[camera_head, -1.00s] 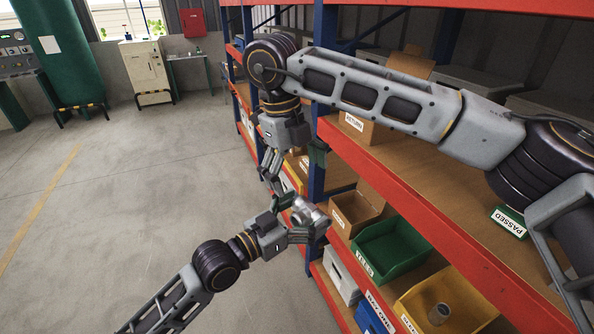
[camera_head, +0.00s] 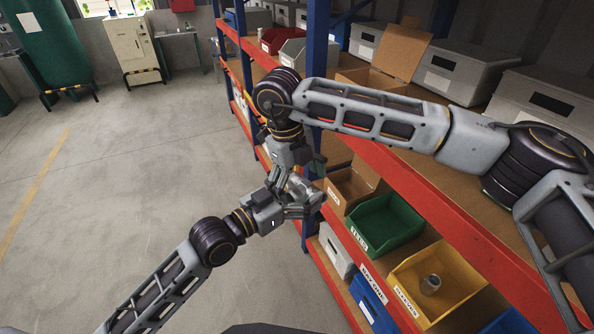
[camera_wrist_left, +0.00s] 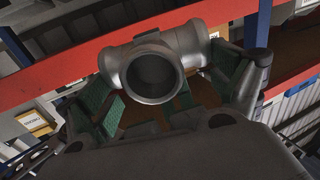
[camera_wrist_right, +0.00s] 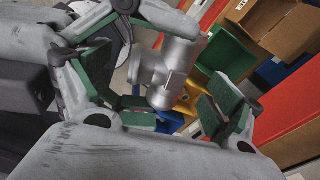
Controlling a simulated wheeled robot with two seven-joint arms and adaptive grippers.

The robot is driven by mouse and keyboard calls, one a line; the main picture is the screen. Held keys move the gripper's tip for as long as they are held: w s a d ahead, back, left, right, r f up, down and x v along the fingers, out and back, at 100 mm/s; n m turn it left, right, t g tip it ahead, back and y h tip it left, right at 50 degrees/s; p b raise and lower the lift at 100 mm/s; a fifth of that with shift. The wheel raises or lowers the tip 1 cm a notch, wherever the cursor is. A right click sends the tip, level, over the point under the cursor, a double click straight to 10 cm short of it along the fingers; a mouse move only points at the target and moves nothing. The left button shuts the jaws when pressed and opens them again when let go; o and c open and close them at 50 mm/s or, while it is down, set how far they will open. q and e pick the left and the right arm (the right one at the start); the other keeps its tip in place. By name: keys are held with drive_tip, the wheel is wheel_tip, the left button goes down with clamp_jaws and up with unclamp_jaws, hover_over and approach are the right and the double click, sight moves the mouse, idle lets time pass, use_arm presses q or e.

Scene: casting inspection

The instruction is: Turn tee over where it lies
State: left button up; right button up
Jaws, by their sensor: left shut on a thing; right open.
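The tee (camera_wrist_left: 185,45) is a grey metal pipe fitting. In the left wrist view one round open end faces the camera, and the body runs across between green-padded fingers. My left gripper (camera_head: 300,203) is shut on the tee and holds it in the air in front of the shelf. My right gripper (camera_head: 287,180) comes down from above and is open close to the tee. In the right wrist view the tee (camera_wrist_right: 165,72) shows between the spread fingers; I cannot tell whether they touch it. In the head view the grippers mostly hide the tee.
A green bin (camera_head: 408,238) labelled for tees, a brown bin (camera_head: 340,190) and a yellow bin (camera_head: 462,275) with a cylindrical part (camera_head: 431,285) stand on the shelf. A blue upright (camera_head: 314,150) and red beam (camera_head: 440,215) are close to the grippers. The floor at left is clear.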

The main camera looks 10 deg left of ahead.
use_arm(q)
drive_tip(key=shift+r, duration=0.15)
use_arm(e)
drive_tip(key=shift+d+f, duration=0.15)
drive_tip(key=shift+f, duration=0.75)
drive_tip(key=c, duration=1.6)
use_arm(q)
drive_tip(key=o, duration=1.4)
drive_tip(key=shift+o, duration=0.2)
drive_tip(key=shift+f, duration=0.25)
